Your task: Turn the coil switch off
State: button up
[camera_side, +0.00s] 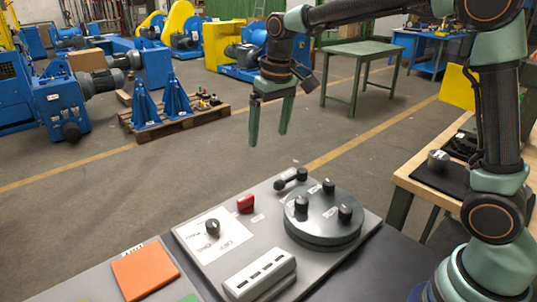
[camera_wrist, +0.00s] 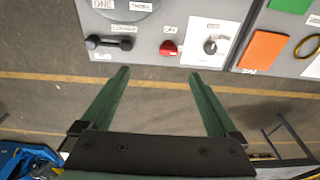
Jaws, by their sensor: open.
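A black rotary knob (camera_side: 212,228) stands on a white plate (camera_side: 238,237) on the grey panel; "OFF" seems to be printed beside it. It is probably the coil switch, but I cannot read its name for sure. The knob also shows in the wrist view (camera_wrist: 210,46), with a light mark on top; its exact setting is too small to tell. My gripper (camera_side: 268,140) hangs in the air above and behind the panel, fingers apart and empty, touching nothing. In the wrist view my gripper (camera_wrist: 159,73) points toward the panel's edge, short of the knob.
A red control (camera_side: 245,203) sits behind the knob, with a black lever (camera_side: 290,178) farther along. A round dark disc (camera_side: 323,217) with three black posts stands to the right. A pale slotted block (camera_side: 260,275) and an orange pad (camera_side: 145,272) lie nearer. Air around my gripper is clear.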

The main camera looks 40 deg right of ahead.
jog(key=g, duration=0.2)
send_near(245, 197)
notch_tip(245, 197, down, 9)
jog(key=shift+s+a+r, duration=0.1)
jog(key=shift+s+r, duration=0.05)
jog(key=shift+r, duration=0.05)
jog(key=c, duration=1.4)
